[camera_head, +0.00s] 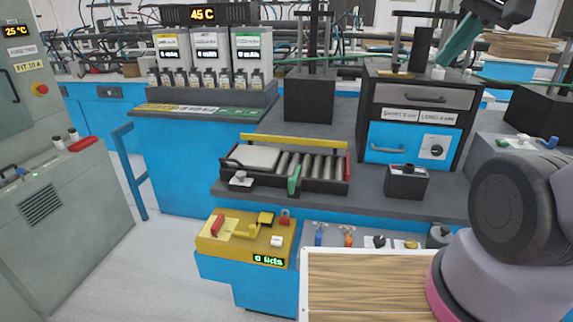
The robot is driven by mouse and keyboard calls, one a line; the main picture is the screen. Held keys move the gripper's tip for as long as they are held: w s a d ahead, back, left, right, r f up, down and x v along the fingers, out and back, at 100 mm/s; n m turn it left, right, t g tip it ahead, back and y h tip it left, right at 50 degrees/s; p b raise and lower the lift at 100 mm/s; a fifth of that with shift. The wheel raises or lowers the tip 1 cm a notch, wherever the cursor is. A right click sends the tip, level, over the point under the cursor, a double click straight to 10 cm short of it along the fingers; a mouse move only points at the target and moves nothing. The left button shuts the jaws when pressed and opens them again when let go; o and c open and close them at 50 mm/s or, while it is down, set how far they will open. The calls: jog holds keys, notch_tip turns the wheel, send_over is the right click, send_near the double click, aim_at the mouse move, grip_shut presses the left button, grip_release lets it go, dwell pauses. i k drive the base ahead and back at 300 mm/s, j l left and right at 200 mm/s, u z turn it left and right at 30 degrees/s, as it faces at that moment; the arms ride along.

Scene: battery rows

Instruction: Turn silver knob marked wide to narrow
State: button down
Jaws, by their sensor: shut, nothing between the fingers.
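A small silver knob (241,176) stands at the front left of a black roller tray (322,187) on the grey bench. I cannot read any wide or narrow marking on it. The tray holds a pale flat plate (254,157), several silver rollers, a yellow bar (290,142) across the back and a green handle (293,180) in front.
A cabinet (412,128) with drawers and a black dial (437,150) stands right of the tray. A black box (406,182) sits before it. A yellow panel (247,238) and small knobs are below. My arm fills the lower right. Floor at left is clear.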

aim_at(240, 175)
jog(key=j+u, duration=0.15)
jog(key=u, duration=0.75)
